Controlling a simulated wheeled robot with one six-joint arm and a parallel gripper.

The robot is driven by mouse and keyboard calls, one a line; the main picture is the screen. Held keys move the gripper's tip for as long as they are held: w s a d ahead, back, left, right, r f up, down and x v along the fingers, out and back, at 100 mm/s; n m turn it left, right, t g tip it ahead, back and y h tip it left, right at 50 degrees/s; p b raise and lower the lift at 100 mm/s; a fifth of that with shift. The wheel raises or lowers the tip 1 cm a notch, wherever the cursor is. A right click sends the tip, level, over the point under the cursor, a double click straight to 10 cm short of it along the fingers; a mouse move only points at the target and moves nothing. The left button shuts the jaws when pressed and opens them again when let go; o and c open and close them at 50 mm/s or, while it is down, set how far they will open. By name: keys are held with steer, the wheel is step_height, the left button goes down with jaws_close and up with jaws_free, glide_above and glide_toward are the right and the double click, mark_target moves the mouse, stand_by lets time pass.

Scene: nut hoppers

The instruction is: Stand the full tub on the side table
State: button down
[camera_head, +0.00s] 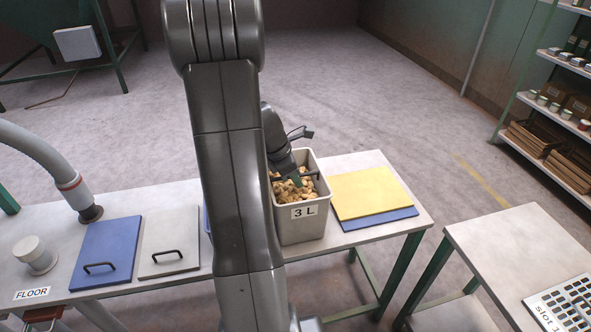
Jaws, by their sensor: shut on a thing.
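The full tub (302,228) is a light grey square bin marked "3 L", heaped with tan nuts (283,192). It is upright at the right part of the long table, beside the yellow board. My gripper (297,178) reaches down into its top and is shut on the tub; the fingertips are small and partly hidden, so the exact grip is unclear. I cannot tell whether the tub's base touches the tabletop. A separate light table (480,248), likely the side table, stands at the lower right, across a gap.
The long table (345,164) also bears yellow (370,193) and blue boards, a blue lid (105,250), a grey lid (170,240) and a white capped container (36,254). A keypad-like tray (565,304) lies on the right table; its left part is bare. Shelves (555,125) stand behind.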

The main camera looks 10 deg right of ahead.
stand_by(0.3)
steer(key=c, duration=1.5)
jaws_free()
steer(key=shift+f, duration=0.1)
steer(key=v, duration=1.2)
steer(key=shift+s, duration=0.1)
